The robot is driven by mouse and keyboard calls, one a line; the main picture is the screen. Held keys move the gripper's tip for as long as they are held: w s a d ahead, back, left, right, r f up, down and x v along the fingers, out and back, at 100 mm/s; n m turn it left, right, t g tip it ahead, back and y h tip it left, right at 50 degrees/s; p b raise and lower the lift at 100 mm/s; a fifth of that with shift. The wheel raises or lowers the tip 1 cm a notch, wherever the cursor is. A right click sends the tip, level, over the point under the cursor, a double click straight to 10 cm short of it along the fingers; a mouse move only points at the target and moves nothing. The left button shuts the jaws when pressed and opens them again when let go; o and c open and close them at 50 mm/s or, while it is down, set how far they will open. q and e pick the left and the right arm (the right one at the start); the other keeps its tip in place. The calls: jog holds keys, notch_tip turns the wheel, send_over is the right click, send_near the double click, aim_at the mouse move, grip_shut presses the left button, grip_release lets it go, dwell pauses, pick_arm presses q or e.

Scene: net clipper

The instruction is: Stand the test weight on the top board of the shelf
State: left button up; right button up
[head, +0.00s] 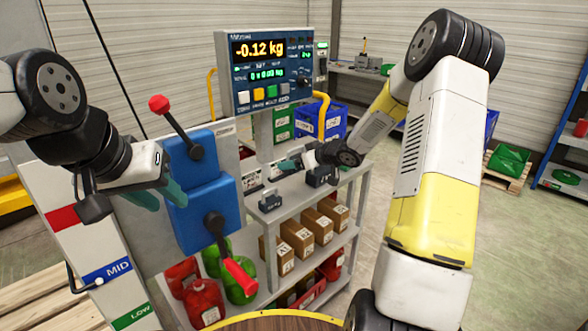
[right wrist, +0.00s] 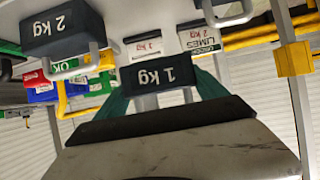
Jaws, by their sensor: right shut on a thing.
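A dark block marked 1 kg, a test weight (right wrist: 158,75), sits between the teal fingers of my right gripper (right wrist: 165,95) in the right wrist view. The gripper is shut on its grey handle. In the head view my right gripper (head: 290,163) is over the shelf's top board (head: 302,204), beside the display column. Whether the held weight touches the board is unclear. A second dark weight, marked 2 kg (right wrist: 62,28), is left of it in the wrist view. My left gripper (head: 158,197) is open and empty, near the blue lever box.
The blue box (head: 205,190) has two red-tipped levers. A scale display (head: 268,70) reads -0.12 kg. Cardboard boxes (head: 297,236) and red and green jugs (head: 203,300) fill the lower boards. Yellow rails and blue bins stand behind. The floor at right is mostly clear.

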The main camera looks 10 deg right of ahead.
send_over(295, 194)
notch_tip(295, 194, down, 5)
jog(key=shift+r, duration=0.1)
jog(key=shift+f, duration=2.45)
jog(key=shift+f, duration=0.15)
